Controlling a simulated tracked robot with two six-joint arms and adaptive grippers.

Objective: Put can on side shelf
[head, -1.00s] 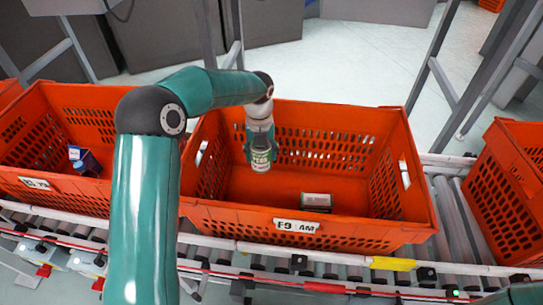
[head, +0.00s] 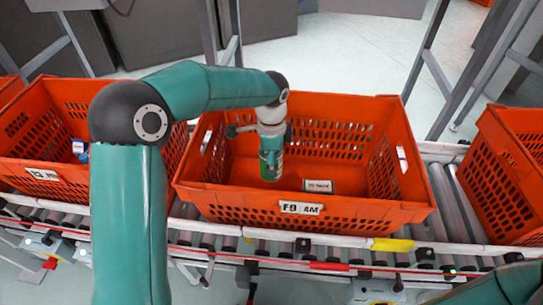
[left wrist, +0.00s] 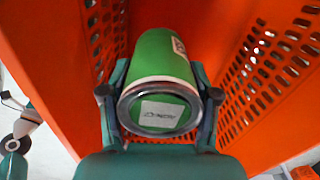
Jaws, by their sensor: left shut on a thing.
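A green can (head: 270,165) is held by my left gripper (head: 271,150) over the middle orange tote (head: 325,212). In the left wrist view the can (left wrist: 163,57) lies between the two fingers of the gripper (left wrist: 160,105), its metal end with a white label facing the camera. A second can (head: 318,186) lies on its side on the floor of the middle tote, to the right of the held can. My right gripper is not in view; only a teal part of my arm shows at the lower right. No side shelf is clearly visible.
Another orange tote (head: 60,195) on the left holds a small blue item (head: 80,149). A third tote (head: 503,180) stands at the right. The totes rest on a roller conveyor (head: 455,205). Metal frame posts (head: 432,60) rise behind the totes.

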